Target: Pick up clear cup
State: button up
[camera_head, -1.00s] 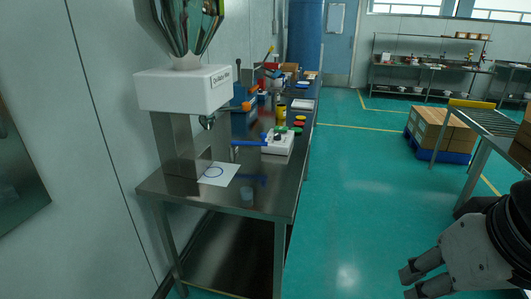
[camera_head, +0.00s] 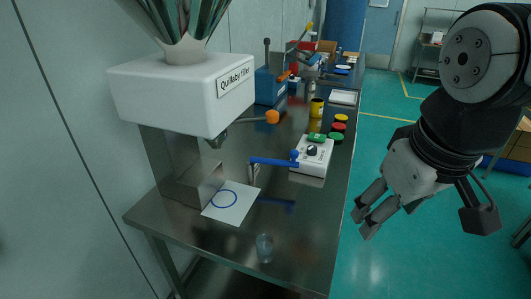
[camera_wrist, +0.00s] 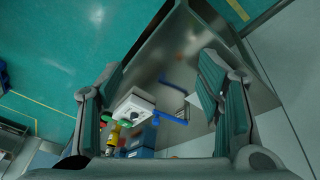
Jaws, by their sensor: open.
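The clear cup (camera_head: 264,248) stands on the front part of the steel table (camera_head: 300,262), near its front edge. It is small and transparent, so its outline is faint. My gripper (camera_head: 367,217) is to the right of the table in the head view, over the green floor, apart from the cup. In the wrist view my gripper (camera_wrist: 160,100) shows its two ribbed fingers spread wide with nothing between them held. A faint patch lies on the table there, but I cannot tell whether it is the cup.
A white filler machine (camera_head: 180,90) stands at the table's left, above a paper with a blue circle (camera_head: 232,205). A white control box (camera_head: 312,158) and a blue lever (camera_head: 272,161) lie beyond the cup. The tabletop around the cup is clear.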

jog(key=w+a+f+n+g, duration=0.1)
jog(key=w+a+f+n, duration=0.2)
jog(key=w+a+n, duration=0.4)
jog(key=n+g+p, duration=0.1)
jog(key=n+g, duration=0.1)
jog(key=n, duration=0.4)
send_over(265, 242)
jog(key=s, duration=0.2)
notch_tip(265, 242, down, 14)
jog(key=r, duration=0.1)
notch_tip(265, 242, down, 8)
jog(key=shift+f, duration=0.15)
jog(key=shift+w+f+p, duration=0.1)
jog(key=shift+f+p, duration=0.35)
jog(key=shift+f, duration=2.55)
jog(key=c, duration=1.2)
